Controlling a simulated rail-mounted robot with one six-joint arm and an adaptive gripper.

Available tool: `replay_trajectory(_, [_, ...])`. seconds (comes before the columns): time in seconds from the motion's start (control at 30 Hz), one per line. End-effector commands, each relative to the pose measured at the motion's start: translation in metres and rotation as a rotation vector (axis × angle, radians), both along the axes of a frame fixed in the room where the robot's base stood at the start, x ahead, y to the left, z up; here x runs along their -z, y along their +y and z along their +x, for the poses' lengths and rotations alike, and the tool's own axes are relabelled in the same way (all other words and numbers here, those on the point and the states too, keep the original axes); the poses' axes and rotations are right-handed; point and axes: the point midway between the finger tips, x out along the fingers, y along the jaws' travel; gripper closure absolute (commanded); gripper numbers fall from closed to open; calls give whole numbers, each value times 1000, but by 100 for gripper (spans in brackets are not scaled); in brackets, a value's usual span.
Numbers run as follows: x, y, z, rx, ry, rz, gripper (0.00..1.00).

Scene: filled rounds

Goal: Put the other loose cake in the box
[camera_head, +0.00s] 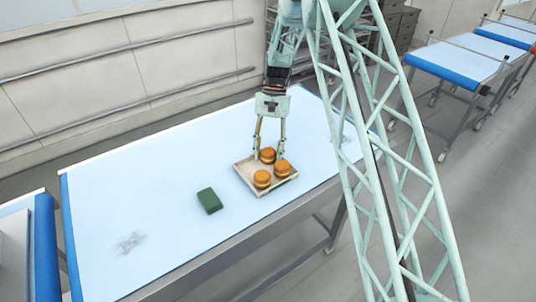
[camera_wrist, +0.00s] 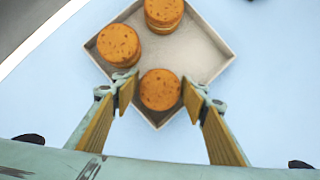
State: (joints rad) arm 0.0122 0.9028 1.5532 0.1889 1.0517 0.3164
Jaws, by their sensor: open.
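A shallow pale box (camera_head: 246,170) sits on the table with three round orange-brown cakes in it, and it also shows in the wrist view (camera_wrist: 205,52). One cake (camera_head: 268,153) is in the box corner under my gripper (camera_head: 269,157). In the wrist view this cake (camera_wrist: 160,89) lies between my open fingertips (camera_wrist: 159,93), with a gap on each side. The second cake (camera_head: 282,168) and third cake (camera_head: 262,180) stand in other parts of the box. They also show in the wrist view (camera_wrist: 118,44) (camera_wrist: 163,13). I see no cake outside the box.
A dark green block (camera_head: 209,201) lies on the light blue table (camera_head: 150,205), left of the box. A grey smudge (camera_head: 130,242) marks the table's near left. The table is otherwise clear around the box. Another blue-edged table (camera_head: 465,55) stands at the upper right.

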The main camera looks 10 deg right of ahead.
Motion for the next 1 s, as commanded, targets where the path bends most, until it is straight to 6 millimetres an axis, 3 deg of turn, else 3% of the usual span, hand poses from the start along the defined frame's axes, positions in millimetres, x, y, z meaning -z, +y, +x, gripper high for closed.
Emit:
replay_trajectory(0.27, [-6, -1, 2, 0, -2, 0, 60])
replay_trajectory(0.47, [-21, -3, 8, 0, -2, 0, 60])
replay_trajectory(1.0, [-91, -16, 33, 0, -1, 0, 60])
